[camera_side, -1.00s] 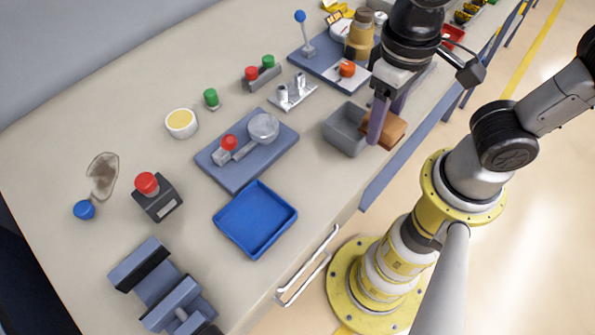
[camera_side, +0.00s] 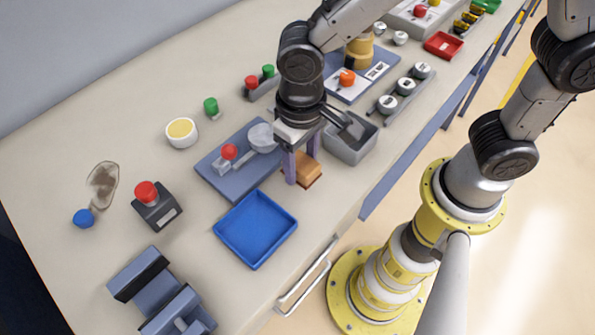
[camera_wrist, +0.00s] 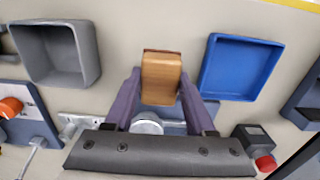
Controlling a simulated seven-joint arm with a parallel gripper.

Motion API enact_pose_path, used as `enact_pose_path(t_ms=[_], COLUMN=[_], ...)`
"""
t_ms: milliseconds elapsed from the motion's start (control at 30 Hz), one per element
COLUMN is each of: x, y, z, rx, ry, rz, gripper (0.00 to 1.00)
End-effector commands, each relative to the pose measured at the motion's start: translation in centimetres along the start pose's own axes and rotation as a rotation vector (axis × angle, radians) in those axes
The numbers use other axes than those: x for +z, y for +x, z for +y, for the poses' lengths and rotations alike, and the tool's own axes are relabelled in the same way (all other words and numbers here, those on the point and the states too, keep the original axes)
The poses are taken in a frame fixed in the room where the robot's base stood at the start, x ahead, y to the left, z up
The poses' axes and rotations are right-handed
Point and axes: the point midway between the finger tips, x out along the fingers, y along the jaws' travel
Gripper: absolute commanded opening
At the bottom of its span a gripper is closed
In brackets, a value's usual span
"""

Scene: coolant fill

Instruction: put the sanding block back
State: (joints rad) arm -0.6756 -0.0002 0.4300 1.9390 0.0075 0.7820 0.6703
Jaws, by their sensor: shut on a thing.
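The sanding block (camera_side: 305,172), a tan wooden piece with a darker brown edge, is between the fingers of my gripper (camera_side: 301,170). In the wrist view my gripper (camera_wrist: 160,95) is shut on the block (camera_wrist: 161,77), with one purple finger on each side. The block is held over the bench between the grey bin (camera_side: 350,142) and the blue tray (camera_side: 255,229). In the wrist view the grey bin (camera_wrist: 58,55) is left of the block and the blue tray (camera_wrist: 240,67) is right of it. Both look empty. The height above the bench is hard to tell.
A blue-grey plate (camera_side: 236,175) with a red-knobbed valve and a round metal part lies left of my gripper. A black box with a red button (camera_side: 156,205) and a blue-grey vise-like fixture (camera_side: 165,292) stand further left. Bare bench lies along the front edge.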

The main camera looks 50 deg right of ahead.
Motion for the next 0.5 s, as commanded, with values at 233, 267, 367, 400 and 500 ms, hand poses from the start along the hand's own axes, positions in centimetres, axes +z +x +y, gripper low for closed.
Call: enact_pose_path(t_ms=[233, 267, 367, 400, 500], x=[-0.5, -0.5, -0.5, -0.5, -0.6], y=[2.6, 3.0, 3.7, 3.8, 3.8], z=[-0.4, -0.4, -0.4, -0.4, -0.4], rx=[0.002, 0.002, 0.001, 0.0, -0.001], ry=[0.0, 0.0, 0.0, 0.0, 0.0], rz=[-0.002, -0.003, -0.001, 0.0, 0.001], gripper=[0.03, 0.03, 0.03, 0.03, 0.03])
